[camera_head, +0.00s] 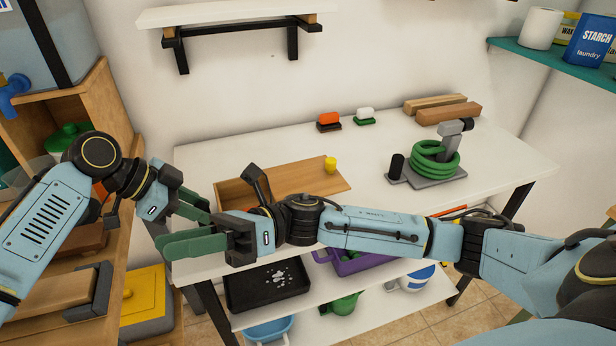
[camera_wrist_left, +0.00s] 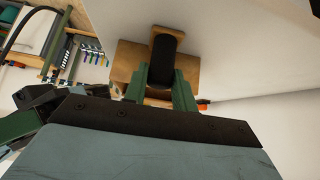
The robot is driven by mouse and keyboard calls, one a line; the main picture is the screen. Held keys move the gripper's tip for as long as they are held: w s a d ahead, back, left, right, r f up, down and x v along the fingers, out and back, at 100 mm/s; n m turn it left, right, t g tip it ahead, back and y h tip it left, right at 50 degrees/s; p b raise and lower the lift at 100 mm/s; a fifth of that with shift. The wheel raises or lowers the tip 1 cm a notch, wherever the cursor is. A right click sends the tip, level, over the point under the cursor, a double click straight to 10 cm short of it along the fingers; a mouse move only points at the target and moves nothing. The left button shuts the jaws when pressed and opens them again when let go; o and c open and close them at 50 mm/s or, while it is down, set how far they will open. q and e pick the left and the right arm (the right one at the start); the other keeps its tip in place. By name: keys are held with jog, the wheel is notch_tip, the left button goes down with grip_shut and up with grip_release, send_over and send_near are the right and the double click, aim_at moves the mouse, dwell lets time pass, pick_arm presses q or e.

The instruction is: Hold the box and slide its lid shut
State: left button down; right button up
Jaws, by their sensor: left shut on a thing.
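The long wooden box (camera_head: 229,184) lies on the white table at left. Its wooden lid (camera_head: 300,174) extends to the right, with a yellow knob (camera_head: 331,164) near its right end. The box's left part is partly hidden by my arms. The left wrist view shows those fingers at the wooden box end (camera_wrist_left: 158,94). My right gripper (camera_head: 164,246) is in front of the table edge, pointing left, away from the knob. Its finger gap is unclear.
A green coil on a grey stand (camera_head: 436,160) is right of the lid. A shelf (camera_head: 235,12) hangs above. My right forearm crosses the table's front.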

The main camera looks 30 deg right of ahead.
aim_at(331, 159)
jog(key=w+d+n+h, duration=0.2)
jog(key=d+h, duration=0.4)
jog(key=d, duration=0.1)
jog(key=w+d+f+n+h, duration=0.1)
jog(key=w+d+n+h, duration=0.1)
jog(key=d+h, duration=0.3)
jog(key=w+d+n+h, duration=0.2)
jog(key=w+d+h, duration=0.1)
jog(key=d+h, duration=0.3)
jog(key=shift+w+d+f+g+h, duration=0.15)
jog(key=shift+d+f+g, duration=0.05)
jog(key=shift+d, duration=0.5)
jog(key=shift+w+d+f+g+h, duration=0.1)
jog(key=shift+d+f+g+h, duration=0.1)
jog(key=shift+d, duration=0.45)
jog(key=d+r+h, duration=0.1)
jog(key=d, duration=0.2)
jog(key=w+d+r+m+t+h, duration=0.1)
jog(key=d+r+h, duration=0.1)
jog(key=d, duration=0.1)
jog(key=w+d+r+m+h, duration=0.1)
jog(key=d, duration=0.2)
jog(key=shift+w+d+r+t, duration=0.2)
jog(key=shift+d+r+t, duration=0.1)
jog(key=shift+d, duration=0.1)
jog(key=shift+d+f, duration=0.1)
jog(key=shift+d, duration=0.05)
jog(key=shift+f, duration=3.35)
jog(key=shift+c, duration=0.5)
